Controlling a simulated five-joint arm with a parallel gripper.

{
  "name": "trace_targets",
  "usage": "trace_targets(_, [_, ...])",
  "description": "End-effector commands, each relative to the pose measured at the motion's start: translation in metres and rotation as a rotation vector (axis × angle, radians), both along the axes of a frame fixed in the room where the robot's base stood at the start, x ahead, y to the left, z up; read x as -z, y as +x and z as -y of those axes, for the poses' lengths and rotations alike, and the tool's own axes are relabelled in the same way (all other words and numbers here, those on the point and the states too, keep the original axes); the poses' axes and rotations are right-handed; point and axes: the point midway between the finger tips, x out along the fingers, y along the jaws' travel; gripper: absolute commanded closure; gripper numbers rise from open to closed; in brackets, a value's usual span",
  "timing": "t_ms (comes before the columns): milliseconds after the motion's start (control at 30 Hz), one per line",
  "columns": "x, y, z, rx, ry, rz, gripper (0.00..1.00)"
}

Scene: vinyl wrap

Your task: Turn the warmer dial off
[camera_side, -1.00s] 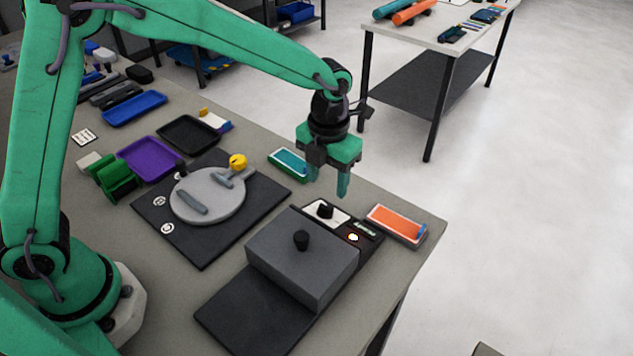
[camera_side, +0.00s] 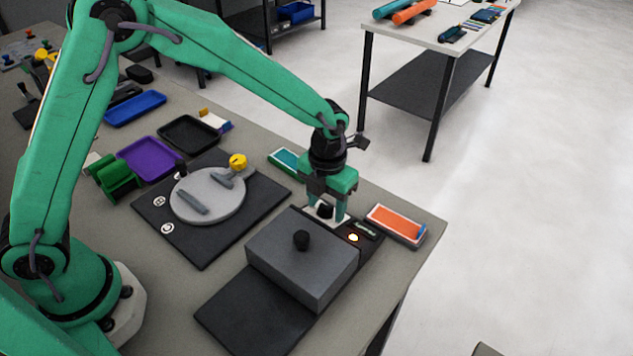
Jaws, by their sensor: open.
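The warmer is a dark grey box (camera_side: 302,262) with a black knob on its lid, standing on a black base (camera_side: 255,312). Behind the box is its control panel with a white dial plate (camera_side: 316,222). The black dial (camera_side: 324,211) sits on that plate, partly hidden by my gripper. I cannot tell whether the fingers touch the dial.
An orange-topped box (camera_side: 397,224) lies right of the panel near the table's edge. A teal-topped box (camera_side: 286,160) lies behind my gripper. A round grey plate (camera_side: 207,196) on a black mat is at left. Purple (camera_side: 150,158), black and blue trays lie farther left.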

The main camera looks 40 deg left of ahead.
Motion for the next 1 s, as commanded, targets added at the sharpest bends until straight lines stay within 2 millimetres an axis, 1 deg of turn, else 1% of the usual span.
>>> trace_targets(33, [0.0,-0.0001,0.0,0.0,0.0,0.0,0.51])
trace_targets(233, [-0.0002,0.0,0.0,0.0,0.0,0.0,0.91])
trace_targets(433, [-0.0002,0.0,0.0002,-0.017,0.001,-0.003,0.91])
trace_targets(733, [-0.0003,0.0002,0.0015,-0.124,0.009,-0.018,0.91])
trace_targets(1000, [-0.0001,0.0,0.0023,-0.128,0.01,-0.018,0.91])
